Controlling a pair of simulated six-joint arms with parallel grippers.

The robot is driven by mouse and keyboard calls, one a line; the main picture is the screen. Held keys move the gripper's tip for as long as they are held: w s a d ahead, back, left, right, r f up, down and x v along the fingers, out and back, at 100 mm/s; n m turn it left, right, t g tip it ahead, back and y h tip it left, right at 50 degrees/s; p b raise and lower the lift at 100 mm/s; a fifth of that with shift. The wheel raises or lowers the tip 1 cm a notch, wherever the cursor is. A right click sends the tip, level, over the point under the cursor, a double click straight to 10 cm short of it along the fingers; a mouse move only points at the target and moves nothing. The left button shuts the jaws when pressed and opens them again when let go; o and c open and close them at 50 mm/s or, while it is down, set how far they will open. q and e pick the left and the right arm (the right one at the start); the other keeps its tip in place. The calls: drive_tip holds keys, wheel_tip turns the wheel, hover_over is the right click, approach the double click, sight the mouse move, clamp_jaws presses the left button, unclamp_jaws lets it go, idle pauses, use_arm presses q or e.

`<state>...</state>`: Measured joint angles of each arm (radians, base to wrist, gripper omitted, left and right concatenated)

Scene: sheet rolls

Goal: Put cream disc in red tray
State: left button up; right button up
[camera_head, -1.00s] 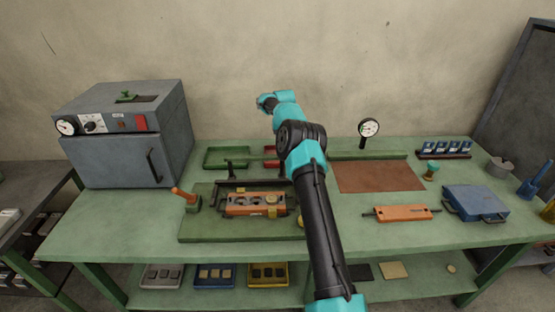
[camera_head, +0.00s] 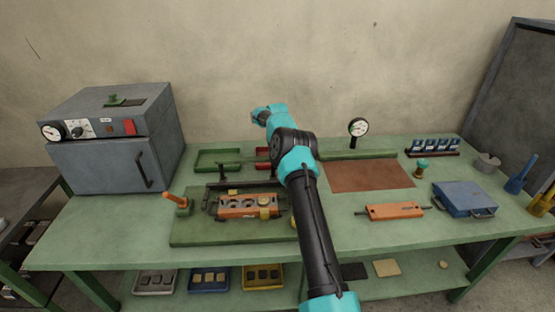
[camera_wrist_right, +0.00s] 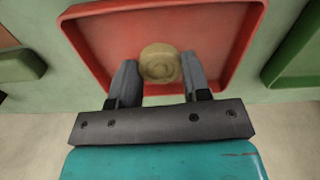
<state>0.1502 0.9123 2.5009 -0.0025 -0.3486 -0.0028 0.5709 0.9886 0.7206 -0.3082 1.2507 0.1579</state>
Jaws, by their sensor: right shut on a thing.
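The cream disc (camera_wrist_right: 160,64) is between the two fingers of my right gripper (camera_wrist_right: 157,75), which is shut on it. In the right wrist view it lies over the floor of the red tray (camera_wrist_right: 88,48), near the rim closest to the gripper. I cannot tell whether it touches the tray floor. In the head view the red tray (camera_head: 262,154) is mostly hidden behind my right arm. My right wrist (camera_head: 268,113) shows above the back of the bench, its fingertips hard to make out. My left gripper is not in view.
A green tray (camera_head: 218,160) stands left of the red one. An orange mould (camera_head: 236,206) with a yellowish disc lies on a green plate in front. A grey oven (camera_head: 115,140) is at left, a dial gauge (camera_head: 358,128) at back right. The brown mat (camera_head: 370,176) is clear.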

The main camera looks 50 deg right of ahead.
drive_tip(key=shift+f, duration=2.5)
drive_tip(key=shift+f, duration=0.1)
drive_tip(key=o, duration=0.9)
wheel_tip(320, 180, up, 12)
drive_tip(key=shift+r, duration=0.1)
